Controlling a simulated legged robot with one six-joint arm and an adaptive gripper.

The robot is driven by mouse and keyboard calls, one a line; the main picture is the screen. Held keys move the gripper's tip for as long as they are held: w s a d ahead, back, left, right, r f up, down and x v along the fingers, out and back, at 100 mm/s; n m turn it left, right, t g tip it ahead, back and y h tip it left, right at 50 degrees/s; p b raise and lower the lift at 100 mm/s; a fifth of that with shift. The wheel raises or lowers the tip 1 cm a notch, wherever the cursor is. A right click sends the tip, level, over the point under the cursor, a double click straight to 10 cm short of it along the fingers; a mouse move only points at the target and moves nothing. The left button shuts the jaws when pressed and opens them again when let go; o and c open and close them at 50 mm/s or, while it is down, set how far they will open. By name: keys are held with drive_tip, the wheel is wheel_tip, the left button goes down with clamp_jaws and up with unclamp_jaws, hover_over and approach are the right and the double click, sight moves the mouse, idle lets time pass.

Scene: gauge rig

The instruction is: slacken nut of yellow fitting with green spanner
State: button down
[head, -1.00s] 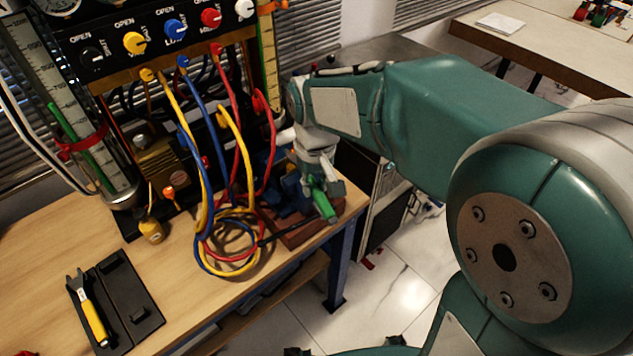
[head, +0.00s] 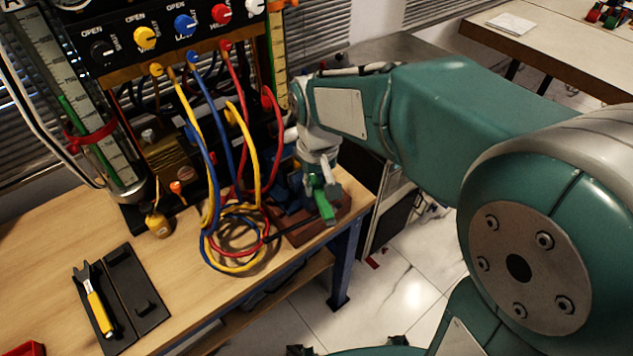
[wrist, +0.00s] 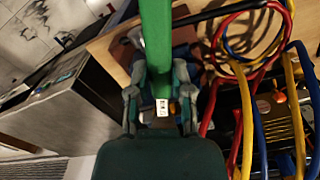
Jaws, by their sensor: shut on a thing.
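My gripper (head: 321,182) is at the right end of the bench, shut on the green spanner (head: 325,208). In the wrist view the spanner (wrist: 156,40) runs from between the fingers (wrist: 160,80) up past the top edge. Its far end is out of that view, and I cannot make out its jaw in the head view. A yellow fitting (head: 156,69) sits under the yellow knob on the black panel, with the yellow hose (head: 180,105) hanging from it. The spanner is apart from this fitting, well to its lower right.
Blue (head: 193,57) and red (head: 225,44) fittings sit beside the yellow one. Their looped hoses hang to the bench, close to my gripper. A yellow-handled spanner (head: 98,305) lies by a black holder (head: 135,287).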

sight(326, 206)
drive_tip(key=shift+s+d, duration=0.25)
drive_tip(key=shift+s, duration=0.9)
drive_tip(key=shift+s+d, duration=0.25)
drive_tip(key=shift+s, duration=0.9)
drive_tip(key=shift+r, duration=2.25)
